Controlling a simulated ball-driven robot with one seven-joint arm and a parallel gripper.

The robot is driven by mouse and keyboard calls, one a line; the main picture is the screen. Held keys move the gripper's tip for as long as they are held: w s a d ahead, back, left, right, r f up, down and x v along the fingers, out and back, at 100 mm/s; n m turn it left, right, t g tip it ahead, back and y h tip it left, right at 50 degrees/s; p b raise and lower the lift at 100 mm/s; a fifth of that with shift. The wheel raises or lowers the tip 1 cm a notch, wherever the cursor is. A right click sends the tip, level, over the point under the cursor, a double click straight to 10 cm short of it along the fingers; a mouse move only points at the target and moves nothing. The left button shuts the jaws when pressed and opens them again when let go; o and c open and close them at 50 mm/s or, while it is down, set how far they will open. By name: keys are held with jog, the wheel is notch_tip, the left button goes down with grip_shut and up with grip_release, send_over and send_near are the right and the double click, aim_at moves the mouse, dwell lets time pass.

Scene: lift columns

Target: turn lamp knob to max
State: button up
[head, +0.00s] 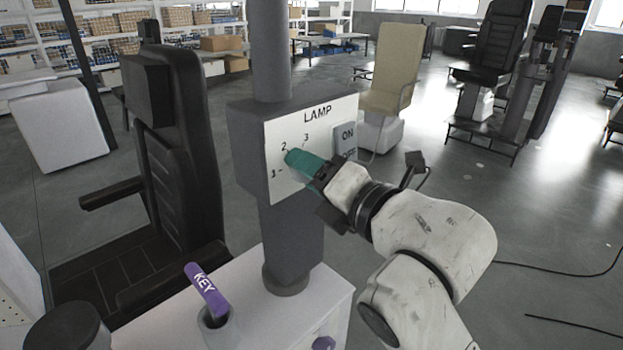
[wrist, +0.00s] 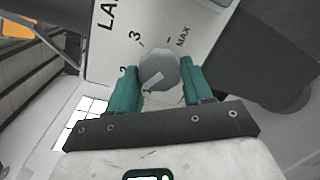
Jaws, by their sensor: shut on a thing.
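The lamp panel (head: 290,140) is a white plate on a grey box on a column. The 2, 3 and MAX marks (wrist: 183,36) show around the knob. The knob's pale pointer slants to the lower left, below the 2. In the head view my gripper (head: 303,163) is at the panel and hides the knob.
A purple KEY handle (head: 206,290) stands in a holder on the white cabinet (head: 300,320) below the panel. A black chair (head: 185,150) is close on the left, and a beige chair (head: 392,70) stands behind the panel. Cables lie on the floor at right.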

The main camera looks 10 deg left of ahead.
jog(key=m+g+y+p, duration=0.1)
jog(key=m+p, duration=0.1)
jog(key=m, duration=0.7)
jog(key=m+g+p, duration=0.1)
jog(key=m+p, duration=0.2)
jog(key=m, duration=0.6)
jog(key=m+y+p, duration=0.1)
jog(key=m+p, duration=0.1)
jog(key=m, duration=0.7)
jog(key=shift+w+d+f+g+y, duration=0.2)
jog(key=shift+w+g+y, duration=0.1)
jog(key=shift+g, duration=0.1)
jog(key=shift+m, duration=0.3)
jog(key=o, duration=1)
jog(key=shift+r, duration=0.2)
